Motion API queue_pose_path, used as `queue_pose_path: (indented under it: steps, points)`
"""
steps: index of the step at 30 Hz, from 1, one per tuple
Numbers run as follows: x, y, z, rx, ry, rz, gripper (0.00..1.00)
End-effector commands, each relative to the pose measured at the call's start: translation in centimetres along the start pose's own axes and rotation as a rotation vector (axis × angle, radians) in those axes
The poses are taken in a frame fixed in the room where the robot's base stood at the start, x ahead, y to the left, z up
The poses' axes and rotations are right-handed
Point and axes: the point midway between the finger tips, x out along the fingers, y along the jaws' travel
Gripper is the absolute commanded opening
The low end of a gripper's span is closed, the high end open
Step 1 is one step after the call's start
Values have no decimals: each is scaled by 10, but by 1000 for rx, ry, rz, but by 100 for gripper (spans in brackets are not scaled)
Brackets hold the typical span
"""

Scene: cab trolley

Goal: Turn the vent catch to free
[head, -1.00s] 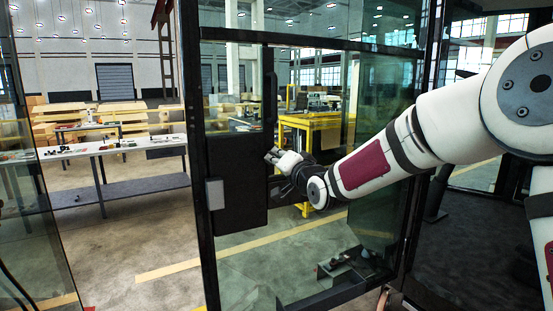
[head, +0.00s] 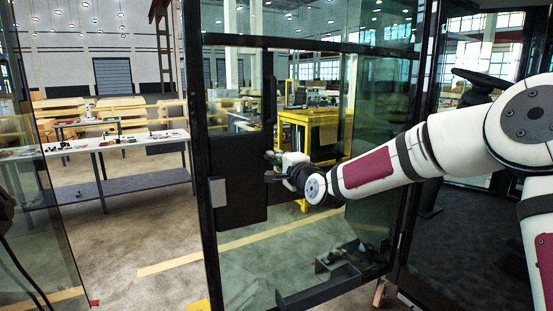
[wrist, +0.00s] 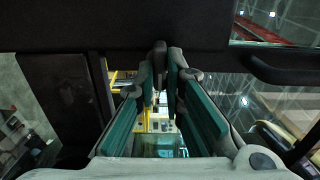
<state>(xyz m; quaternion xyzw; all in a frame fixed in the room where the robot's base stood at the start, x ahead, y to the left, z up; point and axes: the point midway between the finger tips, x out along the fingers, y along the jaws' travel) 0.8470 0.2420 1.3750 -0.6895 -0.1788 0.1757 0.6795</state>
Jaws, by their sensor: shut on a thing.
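My gripper (head: 271,166) reaches in from the right to the edge of the black panel on the glazed cab door (head: 199,130). It also shows in the wrist view (wrist: 161,68), with its two teal-lined fingers converging at the tips. A small dark upright piece, which looks like the vent catch (wrist: 159,50), sits between the fingertips, and the fingers are shut on it. In the head view the catch is too small and too covered by the fingers to make out. Its angle cannot be told.
The black panel (head: 238,195) carries a grey plate (head: 217,192). A dark upright handle (head: 270,90) stands above my gripper. Behind the glass are a yellow workbench (head: 310,118) and a long grey table (head: 115,145). Glass panes stand at both sides.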

Motion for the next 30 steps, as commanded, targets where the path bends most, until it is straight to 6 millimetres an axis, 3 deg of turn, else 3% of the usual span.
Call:
queue_pose_path:
  steps: [17, 18, 20, 30]
  points:
    - [0, 1, 0, 33, 1, 1, 0]
    - [0, 1, 0, 33, 1, 1, 17]
    - [0, 1, 0, 32, 1, 1, 30]
    - [-2, 0, 0, 30, 0, 1, 30]
